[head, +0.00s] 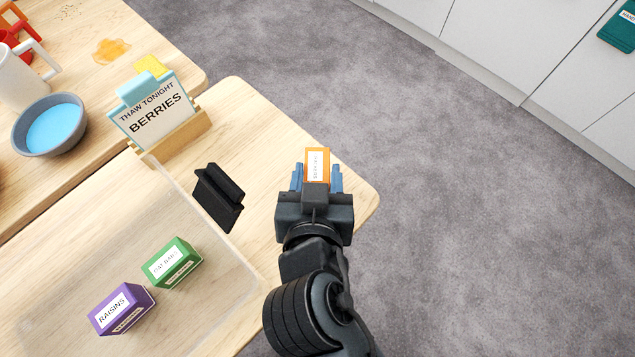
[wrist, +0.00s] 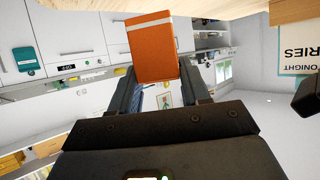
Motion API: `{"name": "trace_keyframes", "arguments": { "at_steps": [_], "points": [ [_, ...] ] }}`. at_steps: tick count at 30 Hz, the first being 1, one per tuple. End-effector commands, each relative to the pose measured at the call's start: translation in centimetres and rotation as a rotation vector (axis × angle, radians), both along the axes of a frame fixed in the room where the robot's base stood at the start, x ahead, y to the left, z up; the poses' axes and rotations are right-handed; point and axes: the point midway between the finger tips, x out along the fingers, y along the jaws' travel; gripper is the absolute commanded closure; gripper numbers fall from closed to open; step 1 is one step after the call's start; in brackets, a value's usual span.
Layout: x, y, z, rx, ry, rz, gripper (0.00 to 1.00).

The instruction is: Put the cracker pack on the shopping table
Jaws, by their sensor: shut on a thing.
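My gripper (head: 316,178) is shut on an orange pack (head: 317,160) with a white label too small to read for certain. In the head view it appears over or in front of the rounded right corner of the near wooden table (head: 262,130); its height above the wood is hard to tell. In the wrist view, the orange pack (wrist: 153,48) stands out between the two fingers of my gripper (wrist: 162,95), with cabinets behind it. Which table is the shopping table is not marked in view.
A clear tray (head: 215,245) holds a green oat bars box (head: 172,263) and a purple raisins box (head: 122,309). A black stand (head: 217,197) and a BERRIES sign (head: 155,112) are close by. A second table holds a bowl (head: 50,125). Grey floor lies right.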

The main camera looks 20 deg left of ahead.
Motion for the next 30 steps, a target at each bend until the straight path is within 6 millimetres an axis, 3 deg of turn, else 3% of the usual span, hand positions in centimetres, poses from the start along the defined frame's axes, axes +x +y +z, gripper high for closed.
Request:
{"name": "trace_keyframes", "arguments": {
  "at_steps": [9,20,21,28,30],
  "points": [
    [0.0,0.0,-3.7,-0.002,0.000,0.002,0.85],
    [0.0,0.0,-4.2,0.000,0.000,-0.001,0.85],
    [0.0,0.0,-4.1,-0.001,0.001,0.000,0.52],
    [0.0,0.0,-4.1,-0.001,0.001,0.000,0.30],
    [0.0,0.0,-4.1,-0.001,0.001,0.000,0.28]
  ]
}}
